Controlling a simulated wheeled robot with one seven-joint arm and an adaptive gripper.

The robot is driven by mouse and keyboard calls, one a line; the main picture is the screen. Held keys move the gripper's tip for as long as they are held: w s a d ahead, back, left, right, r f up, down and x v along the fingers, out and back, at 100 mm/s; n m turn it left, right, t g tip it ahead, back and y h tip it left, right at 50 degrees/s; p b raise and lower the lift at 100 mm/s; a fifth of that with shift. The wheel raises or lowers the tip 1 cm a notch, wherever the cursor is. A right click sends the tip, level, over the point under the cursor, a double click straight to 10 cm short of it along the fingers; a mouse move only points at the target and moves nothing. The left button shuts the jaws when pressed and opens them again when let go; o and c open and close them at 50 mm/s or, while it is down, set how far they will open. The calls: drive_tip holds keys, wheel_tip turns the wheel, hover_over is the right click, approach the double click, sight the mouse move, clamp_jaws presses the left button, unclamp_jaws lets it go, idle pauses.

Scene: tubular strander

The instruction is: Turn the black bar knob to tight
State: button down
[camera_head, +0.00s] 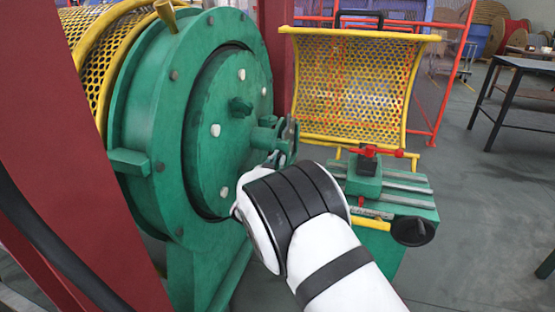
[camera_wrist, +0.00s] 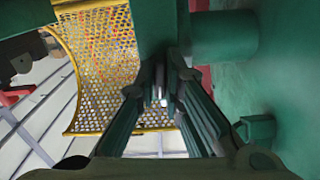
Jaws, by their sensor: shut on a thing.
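My gripper's fingers (camera_wrist: 160,98) close in on a small pale metallic piece just below a dark green block (camera_wrist: 157,25) in the wrist view. I cannot make out a black bar knob there; the fingers and block hide most of what is held. In the head view my white arm reaches to the lower right of the round green door (camera_head: 214,135), next to the green bracket (camera_head: 268,134) on its face. The arm covers part of the area, and the fingertips are not clear there. The knob's angle cannot be told.
A yellow mesh guard (camera_head: 352,88) stands open behind the bracket. A green slide block with a red handle (camera_head: 370,152) and a black disc (camera_head: 413,232) are right of my arm. A red post (camera_head: 75,170) stands at left.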

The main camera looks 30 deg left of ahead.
drive_tip(key=shift+w+d+r+n, duration=0.15)
drive_tip(key=shift+w+r+n, duration=0.15)
drive_tip(key=shift+n, duration=0.2)
drive_tip(key=shift+r, duration=0.1)
drive_tip(key=c, duration=1.7)
unclamp_jaws()
drive_tip(key=shift+s, duration=0.2)
drive_tip(key=v, duration=1.2)
drive_tip(key=shift+a+f, duration=0.2)
drive_tip(key=shift+f, duration=0.1)
